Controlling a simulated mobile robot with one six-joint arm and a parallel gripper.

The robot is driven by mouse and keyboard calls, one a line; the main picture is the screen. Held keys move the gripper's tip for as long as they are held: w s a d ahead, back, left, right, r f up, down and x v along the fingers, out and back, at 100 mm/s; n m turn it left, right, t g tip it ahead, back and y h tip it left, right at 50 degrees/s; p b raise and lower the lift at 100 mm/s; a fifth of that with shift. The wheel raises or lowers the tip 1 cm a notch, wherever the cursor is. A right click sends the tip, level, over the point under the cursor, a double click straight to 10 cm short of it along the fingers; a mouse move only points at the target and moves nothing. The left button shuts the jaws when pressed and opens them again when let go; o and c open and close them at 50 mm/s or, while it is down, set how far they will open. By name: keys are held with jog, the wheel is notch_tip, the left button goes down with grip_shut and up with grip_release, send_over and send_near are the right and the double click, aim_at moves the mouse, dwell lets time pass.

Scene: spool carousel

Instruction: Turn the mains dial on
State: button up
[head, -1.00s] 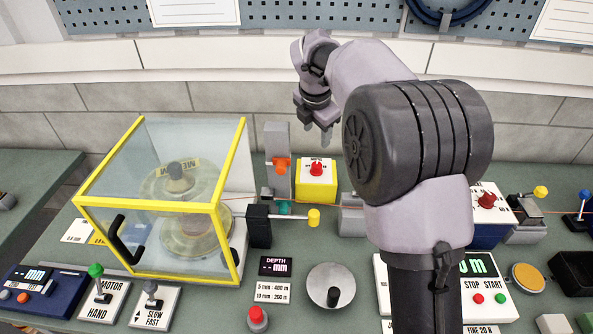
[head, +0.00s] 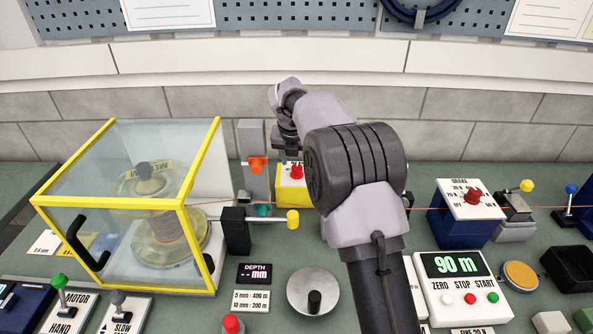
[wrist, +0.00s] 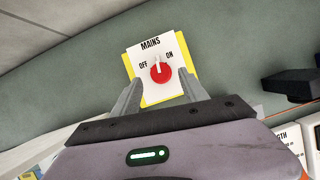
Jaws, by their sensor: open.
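The mains dial is a red knob (wrist: 159,73) on a white plate marked MAINS, OFF and ON, on a yellow box (wrist: 188,64). Its white pointer stands roughly between the OFF and ON marks; I cannot tell its exact setting. In the head view the red knob (head: 296,171) is partly behind my arm. My gripper (wrist: 159,79) is open and empty, its two fingers on either side of the knob in the wrist view. I cannot tell how far above the knob they are. In the head view my gripper (head: 288,150) is largely hidden by my wrist.
A clear guard box with yellow edges (head: 125,205) covers a spool at left. A grey post with an orange part (head: 256,165) stands just left of the mains box. Another red dial on a blue box (head: 472,195) and a 90 m display (head: 455,264) are at right.

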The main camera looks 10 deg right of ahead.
aim_at(297, 167)
jog(key=b+x, duration=0.1)
jog(key=x, duration=0.2)
jog(key=shift+w+f, duration=0.1)
jog(key=shift+f, duration=0.15)
